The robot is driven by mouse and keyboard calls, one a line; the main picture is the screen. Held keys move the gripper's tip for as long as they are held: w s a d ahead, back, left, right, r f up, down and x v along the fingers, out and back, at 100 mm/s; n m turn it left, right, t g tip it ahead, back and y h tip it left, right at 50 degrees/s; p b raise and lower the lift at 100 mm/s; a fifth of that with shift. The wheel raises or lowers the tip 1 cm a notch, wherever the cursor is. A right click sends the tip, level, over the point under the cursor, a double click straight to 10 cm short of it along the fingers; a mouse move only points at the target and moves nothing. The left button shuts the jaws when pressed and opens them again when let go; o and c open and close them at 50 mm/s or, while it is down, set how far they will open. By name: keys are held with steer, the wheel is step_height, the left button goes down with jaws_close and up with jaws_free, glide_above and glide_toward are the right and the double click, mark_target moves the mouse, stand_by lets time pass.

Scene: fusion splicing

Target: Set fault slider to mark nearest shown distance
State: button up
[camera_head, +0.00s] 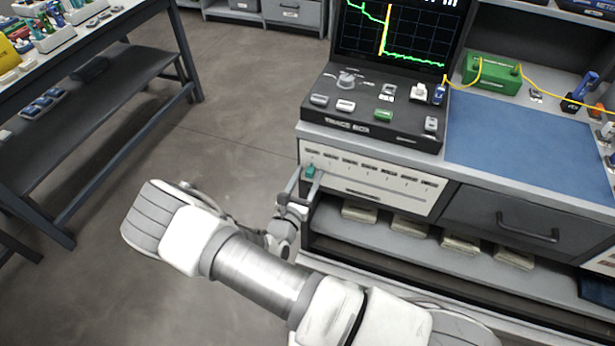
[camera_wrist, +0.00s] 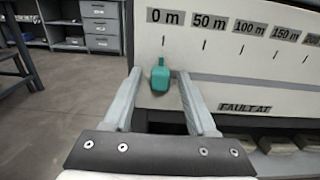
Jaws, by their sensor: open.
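The fault slider is a teal knob (camera_wrist: 160,75) on a white panel (camera_wrist: 225,72) marked "FAULT AT", with labels from 0 m rising to the right. The knob sits just below the 0 m label (camera_wrist: 166,17), at the scale's left end. It also shows in the head view (camera_head: 310,171). My gripper (camera_wrist: 159,78) is open, its two fingers on either side of the knob; I cannot tell whether they touch it. The screen (camera_head: 400,30) above the trace box shows a green trace with a tall yellow spike; no distance is readable there.
The trace box (camera_head: 372,133) with several buttons stands on the bench above the panel. A blue mat (camera_head: 530,145) and a green box (camera_head: 491,72) with a yellow fibre lie to the right. A drawer (camera_head: 500,222) is beside the panel. Open floor (camera_head: 240,110) lies left.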

jaws_close()
stand_by(1.3)
